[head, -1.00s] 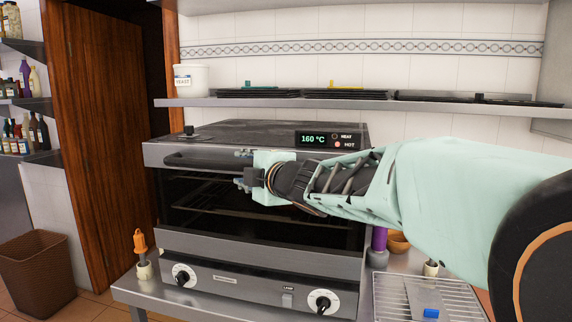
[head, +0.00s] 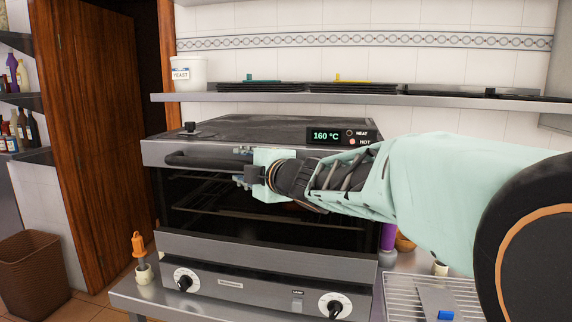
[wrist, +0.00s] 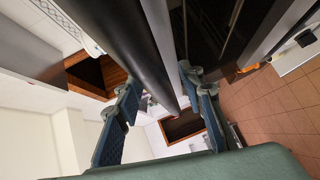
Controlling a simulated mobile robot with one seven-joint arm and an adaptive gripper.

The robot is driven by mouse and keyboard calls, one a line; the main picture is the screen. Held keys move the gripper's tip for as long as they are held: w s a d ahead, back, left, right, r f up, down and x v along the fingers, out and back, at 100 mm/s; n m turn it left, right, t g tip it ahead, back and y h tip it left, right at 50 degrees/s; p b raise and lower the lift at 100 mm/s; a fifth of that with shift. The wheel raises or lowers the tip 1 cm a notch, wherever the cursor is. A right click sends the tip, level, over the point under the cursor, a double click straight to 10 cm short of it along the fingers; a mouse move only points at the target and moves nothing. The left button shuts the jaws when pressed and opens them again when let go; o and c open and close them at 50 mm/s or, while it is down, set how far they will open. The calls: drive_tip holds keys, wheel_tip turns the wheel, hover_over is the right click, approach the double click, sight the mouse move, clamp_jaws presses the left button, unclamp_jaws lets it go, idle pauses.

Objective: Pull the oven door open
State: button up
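The oven (head: 255,283) is a dark metal unit on a counter. Its door (head: 268,243) has a dark glass panel with racks showing behind it, and looks closed. The black bar handle (head: 203,160) runs across the door's top edge. My gripper (head: 241,167) reaches in from the right at the handle, its fingers pointing left; the gripper and arm hide the handle's right part. In the wrist view, the handle (wrist: 135,45) passes between the fingers (wrist: 160,112). The fingers are spread, with a visible gap on the left finger's side.
A shelf (head: 350,101) with trays and a yeast tub (head: 188,73) runs above the oven. A wire rack (head: 400,290) lies on the counter at right, an orange-handled tool (head: 139,245) at left. A brown basket (head: 35,272) stands on the floor.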

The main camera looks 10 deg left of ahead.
clamp_jaws()
idle(0.3)
drive_tip(key=shift+d+f+b, duration=0.1)
drive_tip(key=shift+b, duration=0.2)
